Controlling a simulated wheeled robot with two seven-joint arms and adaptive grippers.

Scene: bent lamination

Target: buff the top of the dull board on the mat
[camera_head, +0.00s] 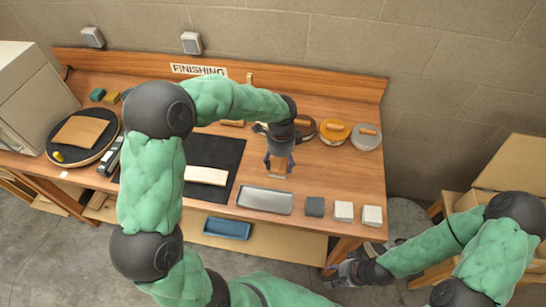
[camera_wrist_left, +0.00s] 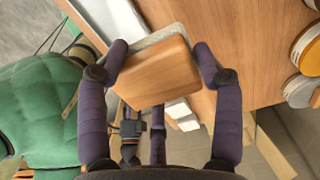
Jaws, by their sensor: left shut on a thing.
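A pale board (camera_head: 206,175) lies on the black mat (camera_head: 226,152), left of the table's middle. My left arm hides part of the mat and perhaps part of the board. My left gripper (camera_head: 278,168) is right of the mat, over the wood table behind the metal tray. It is shut on a wooden block with a light grey pad, and the block (camera_wrist_left: 158,75) shows between the fingers in the left wrist view. The pad's working face is not visible. My right gripper (camera_head: 342,274) is low at the right, off the table's front edge; its fingers are too small to read.
A metal tray (camera_head: 265,201) lies at the front edge, with a dark grey block (camera_head: 314,207) and white blocks (camera_head: 344,211) to its right. Round tins (camera_head: 366,137) stand behind. A tan board (camera_head: 80,132) lies on a round turntable (camera_head: 55,142) at left.

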